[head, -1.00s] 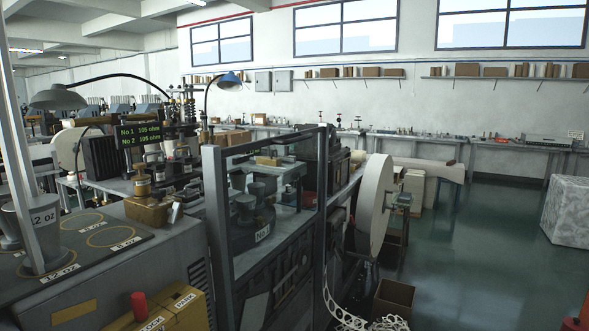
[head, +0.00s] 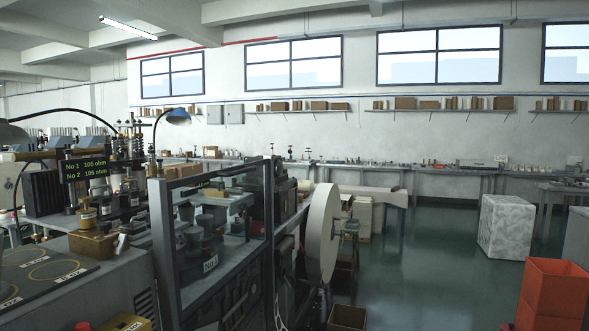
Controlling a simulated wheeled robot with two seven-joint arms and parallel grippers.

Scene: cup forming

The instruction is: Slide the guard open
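The guard (head: 161,245) is a grey upright frame with a clear middle, standing left of centre in the head view. Its second post (head: 268,215) is at its right side. Behind it sits a grey forming station (head: 205,265) with a label that appears to read No.1, and grey cup-shaped parts (head: 192,238). The guard stands across the front of this station. I cannot make out a handle on it. Neither of my grippers shows.
A large pale disc (head: 322,234) stands right of the guard, above an open brown box (head: 347,317). A lamp (head: 178,117) and a green-text display (head: 87,169) are at left. Open floor (head: 425,265) lies right, with a marbled block (head: 506,226) and orange bin (head: 552,292).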

